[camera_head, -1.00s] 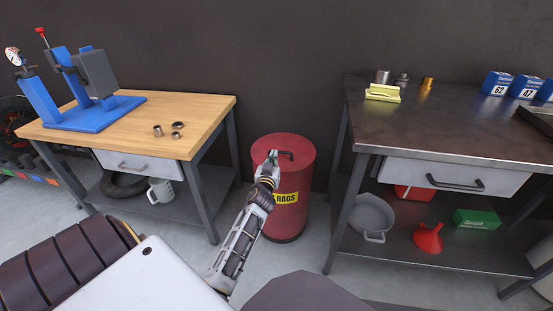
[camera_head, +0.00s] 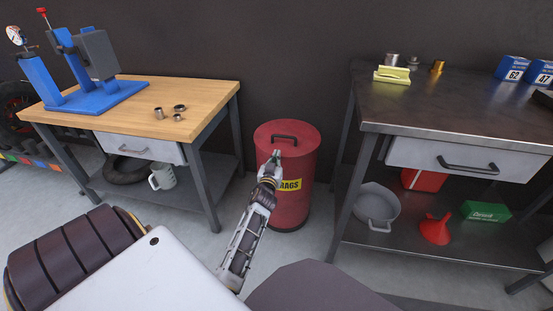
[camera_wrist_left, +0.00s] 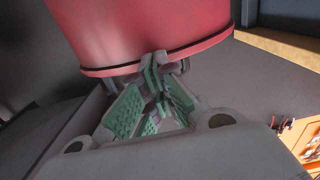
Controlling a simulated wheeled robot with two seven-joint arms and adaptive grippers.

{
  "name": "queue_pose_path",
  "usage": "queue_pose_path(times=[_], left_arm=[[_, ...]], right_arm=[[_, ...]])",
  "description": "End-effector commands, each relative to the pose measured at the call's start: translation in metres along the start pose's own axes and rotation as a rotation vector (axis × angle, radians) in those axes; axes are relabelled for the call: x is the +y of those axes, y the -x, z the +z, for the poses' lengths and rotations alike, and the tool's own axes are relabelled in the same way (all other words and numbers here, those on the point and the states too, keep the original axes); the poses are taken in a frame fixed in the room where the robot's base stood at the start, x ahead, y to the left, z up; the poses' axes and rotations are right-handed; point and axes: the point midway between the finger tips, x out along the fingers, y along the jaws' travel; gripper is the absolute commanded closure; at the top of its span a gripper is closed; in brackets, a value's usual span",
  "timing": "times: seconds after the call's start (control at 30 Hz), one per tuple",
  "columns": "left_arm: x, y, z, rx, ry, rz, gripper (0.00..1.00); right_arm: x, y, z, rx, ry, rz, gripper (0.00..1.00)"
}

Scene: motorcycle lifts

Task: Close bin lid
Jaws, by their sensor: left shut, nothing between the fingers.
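The red rags bin (camera_head: 294,205) stands on the floor between the two benches, with a yellow label on its front. Its round red lid (camera_head: 298,132) with a dark handle lies flat on top and looks closed. My left gripper (camera_head: 275,156) is shut and empty, in front of the bin just below the lid's front edge in the head view. In the left wrist view the shut fingers (camera_wrist_left: 158,85) show against the red bin (camera_wrist_left: 145,25) and its rim; I cannot tell whether they touch it. My right gripper is not in view.
A wooden-topped bench (camera_head: 205,100) with a blue press (camera_head: 95,90) stands to the left. A dark metal bench (camera_head: 440,108) stands to the right, with a grey pan (camera_head: 376,203) and a red funnel (camera_head: 435,229) on its lower shelf. Narrow floor gaps lie on both sides of the bin.

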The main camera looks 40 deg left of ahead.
Motion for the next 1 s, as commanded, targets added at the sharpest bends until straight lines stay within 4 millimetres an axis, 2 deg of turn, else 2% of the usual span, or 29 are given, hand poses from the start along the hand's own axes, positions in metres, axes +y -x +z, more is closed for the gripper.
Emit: queue_pose_path(times=[0.57, 0.87, 1.0], left_arm=[[0.0, 0.0, -0.003, 0.0, -0.001, -0.001, 1.0], [0.001, 0.0, -0.026, 0.001, -0.001, 0.001, 1.0], [0.001, 0.0, -0.047, 0.004, -0.002, 0.0, 1.0]], right_arm=[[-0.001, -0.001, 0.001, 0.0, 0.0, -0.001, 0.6], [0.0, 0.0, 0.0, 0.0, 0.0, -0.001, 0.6], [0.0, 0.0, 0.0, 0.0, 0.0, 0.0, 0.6]])
